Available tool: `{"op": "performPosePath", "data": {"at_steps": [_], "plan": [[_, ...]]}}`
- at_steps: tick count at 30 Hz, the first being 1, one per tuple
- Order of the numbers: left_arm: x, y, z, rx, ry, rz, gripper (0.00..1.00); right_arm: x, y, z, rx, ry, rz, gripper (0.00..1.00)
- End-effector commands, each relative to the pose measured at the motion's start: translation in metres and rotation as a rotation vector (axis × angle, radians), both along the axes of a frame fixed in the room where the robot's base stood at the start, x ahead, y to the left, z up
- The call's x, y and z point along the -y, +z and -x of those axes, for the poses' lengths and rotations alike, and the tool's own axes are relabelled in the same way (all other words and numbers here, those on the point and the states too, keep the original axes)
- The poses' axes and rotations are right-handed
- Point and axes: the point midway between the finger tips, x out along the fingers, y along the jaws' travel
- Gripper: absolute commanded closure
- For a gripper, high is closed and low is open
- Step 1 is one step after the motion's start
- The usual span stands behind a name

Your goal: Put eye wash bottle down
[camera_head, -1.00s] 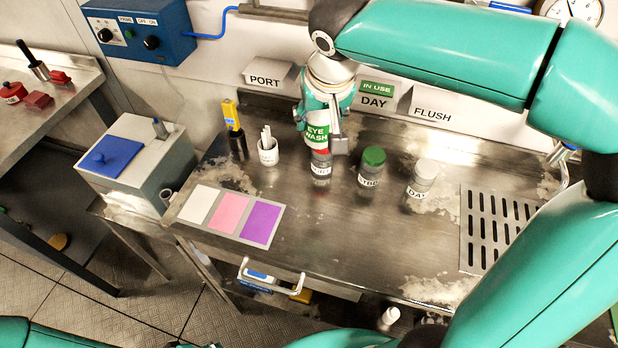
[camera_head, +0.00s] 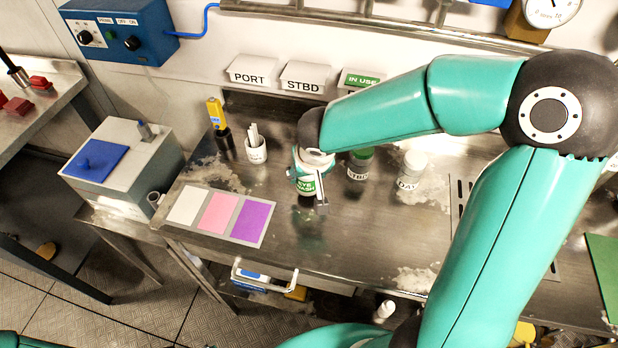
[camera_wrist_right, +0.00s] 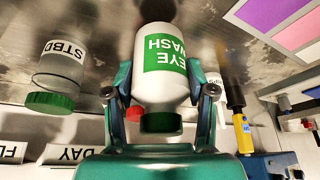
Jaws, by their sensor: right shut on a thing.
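My right gripper (camera_head: 312,190) is shut on the white eye wash bottle (camera_head: 306,184), which has a green label. In the right wrist view the fingers (camera_wrist_right: 163,100) close on both sides of the bottle (camera_wrist_right: 165,55), with its dark green cap towards the wrist. The bottle is low over the steel bench (camera_head: 330,250), its base towards the bench top; I cannot tell whether it touches. My left gripper is not in view.
A green-capped STBD jar (camera_head: 358,165) and a white-capped DAY jar (camera_head: 411,170) stand to the right. A red cap (camera_wrist_right: 133,112) shows behind the bottle. A white cup (camera_head: 256,150) and a colour card (camera_head: 218,214) are left. The bench front is clear.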

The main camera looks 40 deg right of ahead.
Motion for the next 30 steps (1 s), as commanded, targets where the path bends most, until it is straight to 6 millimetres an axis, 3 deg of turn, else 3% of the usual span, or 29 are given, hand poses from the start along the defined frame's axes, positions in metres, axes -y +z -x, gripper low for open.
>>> {"op": "performPosePath", "data": {"at_steps": [4,17,18,21,30], "plan": [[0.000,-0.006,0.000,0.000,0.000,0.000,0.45,0.001,-0.021,0.000,-0.002,0.000,0.002,0.88],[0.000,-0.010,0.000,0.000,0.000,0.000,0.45,0.000,-0.027,0.000,0.001,-0.001,0.000,0.88],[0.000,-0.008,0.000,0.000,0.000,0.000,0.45,0.000,-0.025,0.000,0.000,-0.001,0.000,0.38],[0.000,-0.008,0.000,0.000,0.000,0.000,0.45,0.000,-0.025,0.000,0.000,0.000,0.001,0.22],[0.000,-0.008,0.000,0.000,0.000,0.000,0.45,0.000,-0.025,0.000,0.000,0.000,0.001,0.20]]}}
